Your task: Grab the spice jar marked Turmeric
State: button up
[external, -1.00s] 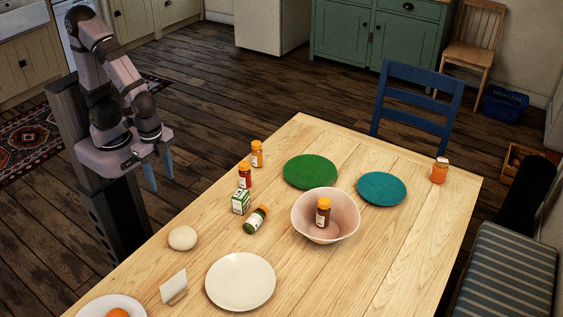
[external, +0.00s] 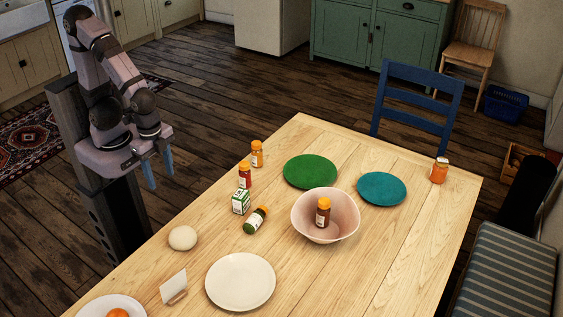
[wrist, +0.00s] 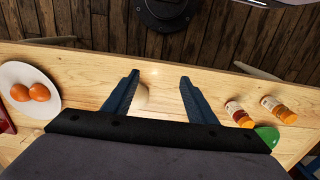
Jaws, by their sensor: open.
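Several spice jars are on the table, and their label words are too small to read. An orange-capped amber jar (external: 257,154) stands at the left edge, with a red jar (external: 244,176) in front of it. Two orange-capped jars also show at the right of the wrist view (wrist: 239,114). A dark green-labelled jar (external: 256,220) lies on its side. Another brown jar (external: 323,213) is in the pink bowl (external: 341,230). An orange jar (external: 439,172) stands at the far right. My gripper (external: 159,172) is open and empty, left of the table and apart from every jar.
A green-and-white box (external: 240,202) stands near the jars. A white round object (external: 182,238), a small card (external: 173,287) and a white plate (external: 240,282) are in front. Green (external: 310,171) and teal (external: 381,189) plates lie behind. The right front of the table is clear.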

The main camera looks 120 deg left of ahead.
notch_tip(320, 180, up, 4)
jog(key=w+a+f+n+t+y+b, duration=0.1)
jog(key=w+a+t+y+b, duration=0.1)
jog(key=w+a, duration=0.4)
jog(key=w+a+f+n+t+y+b, duration=0.1)
jog(key=w+a+f+t, duration=0.1)
jog(key=w+a, duration=0.5)
jog(key=r+t+y+b, duration=0.2)
jog(key=t+y+b, duration=0.1)
jog(key=t+b, duration=0.6)
send_over(260, 146)
jog(key=w+p, duration=0.2)
jog(key=w, duration=0.1)
jog(key=s+t+h+b, duration=0.3)
jog(key=s+t, duration=0.2)
jog(key=s, duration=0.3)
jog(key=f, duration=1.3)
jog(key=shift+s+d, duration=0.1)
jog(key=shift+s, duration=0.1)
jog(key=shift+w+a+r+p, duration=0.15)
jog(key=shift+w+p, duration=0.15)
jog(key=shift+w, duration=0.75)
jog(key=shift+w+a+r+p, duration=0.1)
jog(key=shift+w+a+p, duration=0.2)
jog(key=shift+w, duration=0.75)
jog(key=shift+w+a+r+p, duration=0.1)
jog(key=shift+w+p, duration=0.25)
jog(key=shift+w, duration=0.7)
jog(key=shift+w+f, duration=0.1)
jog(key=shift+w, duration=0.4)
